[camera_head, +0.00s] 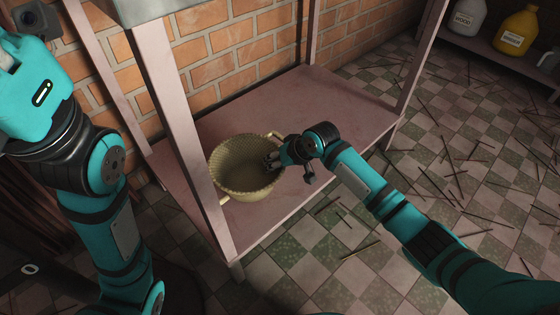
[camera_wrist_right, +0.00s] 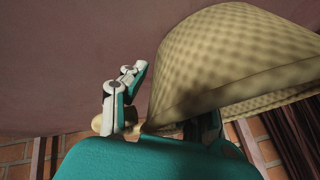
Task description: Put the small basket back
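The small basket (camera_head: 245,175) is a tan woven bowl with a handle at each end. It looks upright on the pink shelf board (camera_head: 322,108), beside the front post. My right gripper (camera_head: 272,160) reaches over its right rim, with the fingers by the inner wall. In the right wrist view, the basket (camera_wrist_right: 235,60) fills the upper right. My right gripper (camera_wrist_right: 165,105) shows one finger left of the basket; the other is partly hidden behind the basket's edge. The fingers stand apart, and I see no firm hold. My left arm is at the left; its gripper is out of the picture.
Pink posts (camera_head: 180,110) frame the shelf, with a brick wall (camera_head: 240,45) behind. The board right of the basket is clear. Thin sticks litter the checkered floor (camera_head: 440,150). A white jug (camera_head: 466,17) and a yellow jug (camera_head: 516,32) stand at the upper right.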

